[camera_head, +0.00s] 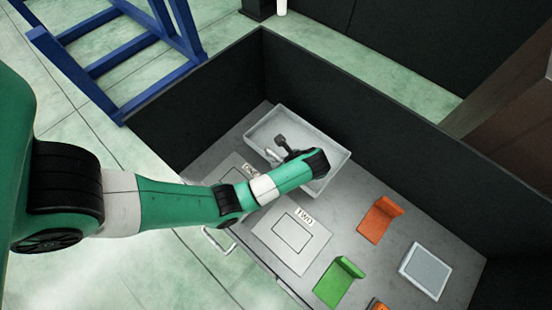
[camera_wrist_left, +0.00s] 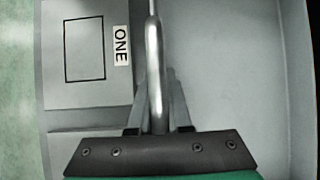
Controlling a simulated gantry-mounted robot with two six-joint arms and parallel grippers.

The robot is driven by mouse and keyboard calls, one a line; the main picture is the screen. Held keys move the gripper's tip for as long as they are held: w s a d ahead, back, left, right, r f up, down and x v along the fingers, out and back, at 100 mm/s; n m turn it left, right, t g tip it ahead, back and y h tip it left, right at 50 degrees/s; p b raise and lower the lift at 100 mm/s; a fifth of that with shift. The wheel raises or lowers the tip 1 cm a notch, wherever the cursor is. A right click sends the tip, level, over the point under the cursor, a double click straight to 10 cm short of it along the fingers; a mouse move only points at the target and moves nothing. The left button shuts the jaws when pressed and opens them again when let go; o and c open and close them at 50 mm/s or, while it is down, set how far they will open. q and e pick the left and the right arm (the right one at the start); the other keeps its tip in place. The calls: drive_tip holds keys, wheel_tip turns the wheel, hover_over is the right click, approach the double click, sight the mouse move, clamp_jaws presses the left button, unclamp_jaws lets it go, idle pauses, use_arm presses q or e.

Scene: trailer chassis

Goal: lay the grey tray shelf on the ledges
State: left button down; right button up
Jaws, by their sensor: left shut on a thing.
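The grey tray shelf (camera_head: 325,145) is a shallow light-grey tray with raised walls, at the far end of the dark-walled bay. Its pale floor fills the right of the left wrist view (camera_wrist_left: 235,70). My left gripper (camera_head: 279,154) is at the tray's near-left side, shut on a rounded metal bar (camera_wrist_left: 154,65) along that side. The arm hides part of the tray's near edge. I cannot tell whether the tray is lifted. No ledges can be clearly identified. My right gripper is not in view.
Flat plates labelled ONE (camera_wrist_left: 85,45) and TWO (camera_head: 290,240) lie beside the tray. Orange (camera_head: 378,222) and green (camera_head: 338,283) L-shaped brackets and a small grey rimmed panel (camera_head: 425,270) lie to the right. Dark walls (camera_head: 350,115) border the bay. A blue frame (camera_head: 115,55) stands outside.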

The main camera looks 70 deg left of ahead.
use_arm(q)
drive_tip(key=shift+a+f, duration=0.95)
drive_tip(key=shift+f, duration=0.1)
drive_tip(key=f+b, duration=0.1)
drive_tip(key=f, duration=0.1)
drive_tip(key=shift+a+f+b, duration=0.35)
drive_tip(key=shift+f+b, duration=0.05)
drive_tip(key=shift+f, duration=0.4)
drive_tip(key=shift+f, duration=0.1)
drive_tip(key=c, duration=0.8)
unclamp_jaws()
drive_tip(key=shift+c, duration=0.2)
